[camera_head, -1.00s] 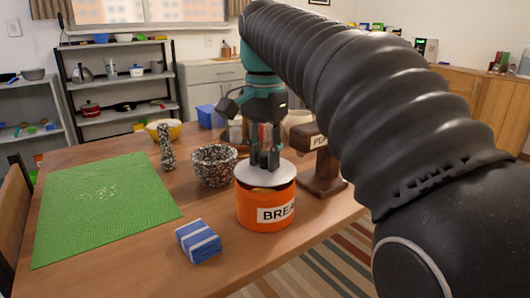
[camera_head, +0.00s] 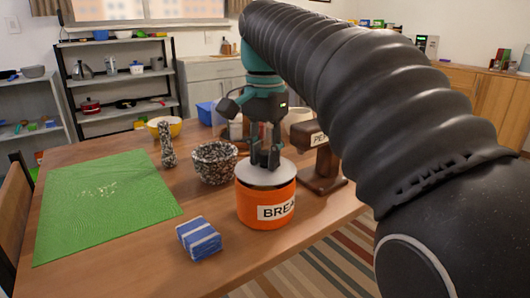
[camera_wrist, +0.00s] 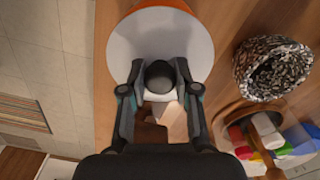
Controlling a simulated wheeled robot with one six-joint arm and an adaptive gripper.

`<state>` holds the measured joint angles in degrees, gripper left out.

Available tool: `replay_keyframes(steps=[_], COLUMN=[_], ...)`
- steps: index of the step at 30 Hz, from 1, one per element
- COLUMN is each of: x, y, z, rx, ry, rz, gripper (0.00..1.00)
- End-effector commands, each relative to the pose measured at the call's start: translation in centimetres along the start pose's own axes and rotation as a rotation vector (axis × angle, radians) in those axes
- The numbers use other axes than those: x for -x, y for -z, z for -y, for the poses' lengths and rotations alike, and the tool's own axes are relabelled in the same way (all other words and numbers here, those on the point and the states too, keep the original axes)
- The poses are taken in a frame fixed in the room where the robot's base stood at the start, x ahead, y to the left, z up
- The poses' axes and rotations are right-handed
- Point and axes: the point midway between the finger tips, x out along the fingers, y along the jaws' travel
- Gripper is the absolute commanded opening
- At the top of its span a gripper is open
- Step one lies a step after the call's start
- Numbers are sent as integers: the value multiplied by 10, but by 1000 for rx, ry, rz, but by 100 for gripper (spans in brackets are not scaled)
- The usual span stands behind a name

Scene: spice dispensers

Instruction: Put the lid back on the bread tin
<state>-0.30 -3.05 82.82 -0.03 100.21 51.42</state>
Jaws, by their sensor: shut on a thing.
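The orange bread tin (camera_head: 265,207), with a white label reading "BREA", stands upright near the table's front edge. A pale round lid (camera_head: 252,173) lies level across its top; I cannot tell whether it is fully seated. My gripper (camera_head: 265,163) points down and is shut on the lid's knob. In the wrist view, the dark round knob (camera_wrist: 158,75) sits between the two fingertips, with the lid (camera_wrist: 150,42) below it. A strip of the orange tin (camera_wrist: 192,7) shows past the lid's upper right edge. The tin's inside is hidden.
A speckled bowl (camera_head: 212,166) stands close left of the tin. A brown wooden dispenser (camera_head: 321,172) stands close right. A green mat (camera_head: 107,205) covers the table's left side. My arm blocks the right.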

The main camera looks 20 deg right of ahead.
Motion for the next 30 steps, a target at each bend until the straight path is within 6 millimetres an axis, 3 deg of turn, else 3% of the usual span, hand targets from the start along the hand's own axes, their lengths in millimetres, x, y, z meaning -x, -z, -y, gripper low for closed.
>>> replay_keyframes(steps=[30], x=[-7], y=[0], z=[0], rx=[0], ry=[0], rz=[0], gripper=[0])
